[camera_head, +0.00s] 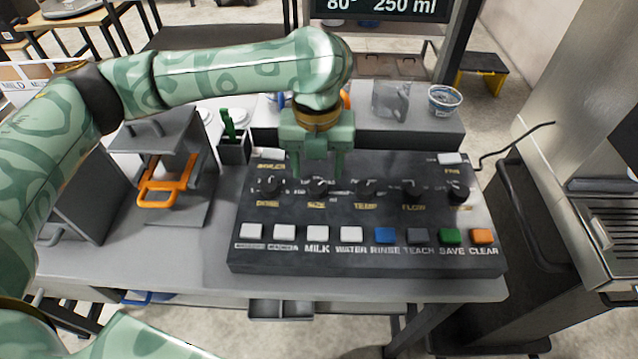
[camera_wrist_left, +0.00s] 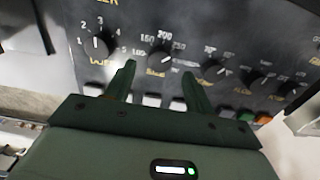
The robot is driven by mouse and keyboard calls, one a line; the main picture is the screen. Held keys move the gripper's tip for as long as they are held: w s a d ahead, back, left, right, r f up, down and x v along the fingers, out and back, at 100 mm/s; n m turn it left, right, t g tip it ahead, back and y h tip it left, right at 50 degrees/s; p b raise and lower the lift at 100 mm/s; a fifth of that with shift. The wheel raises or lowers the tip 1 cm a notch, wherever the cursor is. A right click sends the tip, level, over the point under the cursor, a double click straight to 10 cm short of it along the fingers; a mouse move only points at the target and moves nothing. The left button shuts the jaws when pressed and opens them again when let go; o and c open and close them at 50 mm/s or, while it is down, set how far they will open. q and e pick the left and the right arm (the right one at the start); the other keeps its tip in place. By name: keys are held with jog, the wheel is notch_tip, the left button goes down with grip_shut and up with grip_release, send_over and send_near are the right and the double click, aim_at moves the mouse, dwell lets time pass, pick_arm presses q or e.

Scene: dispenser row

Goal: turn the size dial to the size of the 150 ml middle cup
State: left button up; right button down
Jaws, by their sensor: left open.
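The size dial (camera_head: 319,187) is a black knob on the dark panel (camera_head: 365,262), above the gold SIZE label. In the left wrist view the size dial (camera_wrist_left: 160,61) has marks of 150, 200 and 250 around it, and its pointer leans toward the upper right. My left gripper (camera_head: 318,180) is open above the dial, pointing down, one finger on each side. In the left wrist view the left gripper (camera_wrist_left: 159,75) has its fingers apart around the dial; contact cannot be told. The display (camera_head: 380,6) reads 80° and 250 ml. My right gripper is not in view.
Other dials, such as the temp dial (camera_head: 366,188), stand close by in the same row. Push buttons such as the blue RINSE button (camera_head: 385,234) line the front. A patterned cup (camera_head: 445,99) and a clear container (camera_head: 391,99) stand on the ledge behind.

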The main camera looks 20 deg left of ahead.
aim_at(317, 185)
pick_arm(q)
notch_tip(317, 185, down, 4)
jog(key=shift+f+b, duration=0.1)
jog(key=shift+b, duration=0.55)
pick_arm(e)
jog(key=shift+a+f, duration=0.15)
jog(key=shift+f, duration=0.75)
pick_arm(q)
jog(key=shift+s, duration=0.1)
